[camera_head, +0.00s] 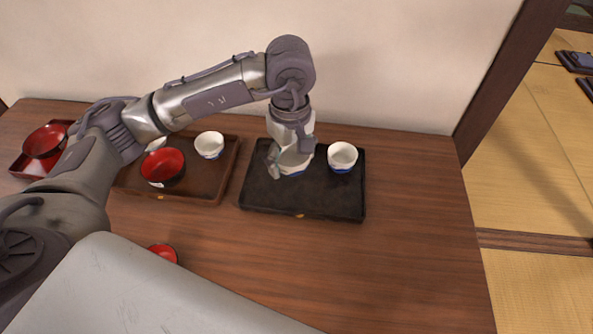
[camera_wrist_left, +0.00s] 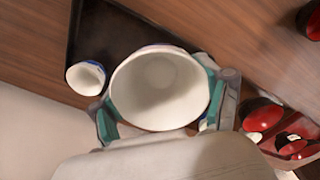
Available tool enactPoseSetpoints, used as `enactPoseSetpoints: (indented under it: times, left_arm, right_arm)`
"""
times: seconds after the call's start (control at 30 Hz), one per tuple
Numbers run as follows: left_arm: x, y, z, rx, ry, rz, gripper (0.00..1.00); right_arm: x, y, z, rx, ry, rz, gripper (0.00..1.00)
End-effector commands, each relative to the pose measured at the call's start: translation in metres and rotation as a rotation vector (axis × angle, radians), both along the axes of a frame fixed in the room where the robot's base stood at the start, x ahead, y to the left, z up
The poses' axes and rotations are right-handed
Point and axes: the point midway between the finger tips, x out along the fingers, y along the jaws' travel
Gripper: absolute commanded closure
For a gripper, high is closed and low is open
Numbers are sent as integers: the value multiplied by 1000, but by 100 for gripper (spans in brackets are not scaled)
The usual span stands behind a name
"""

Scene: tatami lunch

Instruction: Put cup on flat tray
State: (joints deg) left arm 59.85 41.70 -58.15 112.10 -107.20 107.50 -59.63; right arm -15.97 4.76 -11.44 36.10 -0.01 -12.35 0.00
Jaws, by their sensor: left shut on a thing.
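My left gripper (camera_head: 290,162) is shut on a white cup with a blue base (camera_head: 293,163), at the left part of the flat black tray (camera_head: 270,203). In the left wrist view the cup (camera_wrist_left: 160,90) fills the space between the two fingers of the gripper (camera_wrist_left: 165,108), its open mouth facing the camera. The cup looks upright and over the tray; whether its base touches the tray I cannot tell. A second white and blue cup (camera_head: 342,157) stands on the right part of the tray and also shows in the left wrist view (camera_wrist_left: 87,78). My right gripper is not in view.
A brown tray (camera_head: 207,188) to the left holds a white cup (camera_head: 209,145) and a red bowl (camera_head: 162,165). A red tray with a red bowl (camera_head: 44,142) lies at the far left. Another red bowl (camera_head: 163,252) is nearer. The table's right side (camera_head: 420,220) is clear.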

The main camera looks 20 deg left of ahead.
Motion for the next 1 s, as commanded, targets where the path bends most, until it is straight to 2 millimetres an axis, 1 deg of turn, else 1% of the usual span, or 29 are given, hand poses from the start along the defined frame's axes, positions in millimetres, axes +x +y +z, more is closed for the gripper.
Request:
enactPoseSetpoints:
  times: [0.03,0.1,0.17,0.2,0.27,0.3,0.4,0.5,0.63,0.7,0.8,0.87,0.97,1.0]
  left_arm:
    - [12,-4,-6,-4,1,160,65]
    - [25,-5,-10,-4,2,395,65]
    - [36,-7,-13,-3,4,598,65]
    - [43,-7,-16,-2,5,731,65]
    - [53,-8,-19,-2,4,932,65]
    - [58,-9,-22,0,6,1062,65]
    - [71,-11,-29,1,5,1367,65]
    - [79,-12,-35,3,4,1617,65]
    - [86,-14,-40,2,4,1842,65]
    - [88,-14,-42,3,2,1916,65]
    - [91,-10,-46,2,3,1969,65]
    - [93,-3,-51,4,3,1981,65]
    - [97,17,-63,7,5,1985,65]
    - [99,27,-68,8,3,1984,65]
  right_arm:
    - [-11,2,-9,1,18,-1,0]
    - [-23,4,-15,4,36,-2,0]
    - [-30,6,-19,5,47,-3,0]
    - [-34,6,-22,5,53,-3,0]
    - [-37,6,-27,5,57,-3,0]
    - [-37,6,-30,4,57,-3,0]
    - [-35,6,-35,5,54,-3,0]
    - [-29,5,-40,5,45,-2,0]
    - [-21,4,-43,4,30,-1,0]
    - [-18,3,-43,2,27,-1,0]
    - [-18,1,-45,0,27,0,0]
    - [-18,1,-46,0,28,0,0]
    - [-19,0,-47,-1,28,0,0]
    - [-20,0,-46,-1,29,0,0]
